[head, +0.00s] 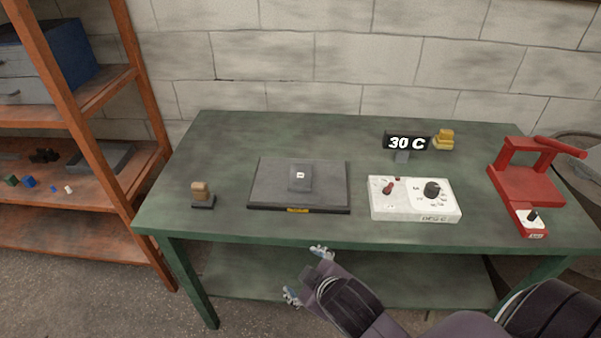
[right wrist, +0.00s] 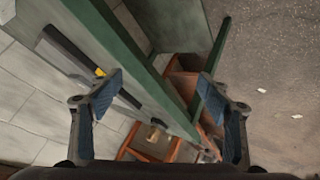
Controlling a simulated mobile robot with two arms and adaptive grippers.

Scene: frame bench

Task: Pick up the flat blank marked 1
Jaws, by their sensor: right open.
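A small flat grey blank (head: 301,184) with a white label lies on a dark flat plate (head: 265,185) on the green bench; the mark on the label is too small to read. My right gripper (head: 306,274) is open and empty, in front of the bench's front edge, below and apart from the plate. In the right wrist view, its two fingers (right wrist: 160,84) are spread wide with nothing between them. My left gripper is in neither view.
On the green bench (head: 230,139) stand a wooden-topped stamp (head: 200,191), a white control box (head: 413,207), a 30 C display (head: 406,143), yellow blocks (head: 444,139) and a red press (head: 527,187). An orange shelf (head: 62,222) stands left.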

